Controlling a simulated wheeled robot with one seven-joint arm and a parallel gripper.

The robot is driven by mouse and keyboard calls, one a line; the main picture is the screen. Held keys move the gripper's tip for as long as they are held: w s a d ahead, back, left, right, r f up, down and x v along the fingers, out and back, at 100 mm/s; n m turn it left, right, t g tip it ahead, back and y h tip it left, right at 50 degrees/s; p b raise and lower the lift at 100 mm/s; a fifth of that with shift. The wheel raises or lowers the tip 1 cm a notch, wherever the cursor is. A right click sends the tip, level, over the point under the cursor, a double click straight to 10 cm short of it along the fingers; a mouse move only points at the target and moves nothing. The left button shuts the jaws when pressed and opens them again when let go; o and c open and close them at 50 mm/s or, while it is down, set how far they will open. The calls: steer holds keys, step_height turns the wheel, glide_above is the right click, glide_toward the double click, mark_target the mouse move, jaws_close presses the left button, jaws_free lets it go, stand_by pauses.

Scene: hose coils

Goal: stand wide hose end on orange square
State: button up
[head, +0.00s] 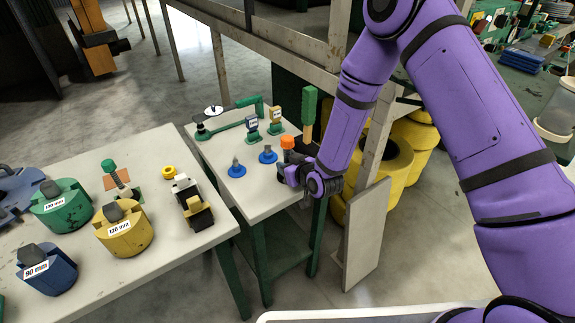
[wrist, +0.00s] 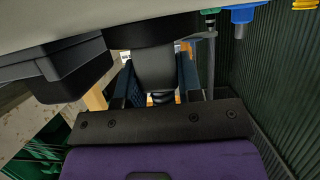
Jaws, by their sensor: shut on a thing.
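My gripper (head: 303,177) is at the right edge of the small table. In the wrist view its two blue fingers (wrist: 155,84) are closed on a grey piece (wrist: 153,68) that widens into a dark part above. I take it as the hose end but cannot tell its width. In the head view the held piece is mostly hidden by my gripper; an orange cylinder (head: 287,142) shows just above the jaws.
A shelf frame (head: 338,38) rises behind my arm.

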steer(key=o, duration=1)
steer(key=v, duration=1)
steer(key=shift+s+d, duration=0.25)
steer(key=shift+d, duration=0.15)
steer(key=shift+w, duration=0.1)
steer(key=d+r+m+g+h, duration=0.1)
steer(key=d+r+h, duration=0.1)
steer(key=d+r, duration=0.35)
steer(key=s+d+r+h, duration=0.1)
steer(key=d+r, duration=0.2)
steer(key=r, duration=0.6)
steer(key=d+r+m+g+h, duration=0.1)
steer(key=d+r+h, duration=0.1)
steer(key=d+r, duration=0.45)
steer(key=s+d+r+m+g+h, duration=0.1)
steer(key=s+d+r+m, duration=0.1)
steer(key=s+r, duration=0.5)
steer(key=s+d+r+m+g+h, duration=0.1)
steer(key=s+d+r, duration=0.4)
steer(key=s, duration=0.6)
step_height(320, 180, up, 2)
steer(key=shift+m+g, duration=0.9)
steer(key=shift+g, duration=0.1)
steer(key=s, duration=0.2)
steer(key=s+d+r, duration=0.1)
steer(key=s, duration=0.4)
steer(key=shift+s+d+r, duration=0.15)
steer(key=shift+s+r, duration=0.15)
steer(key=shift+c, duration=0.7)
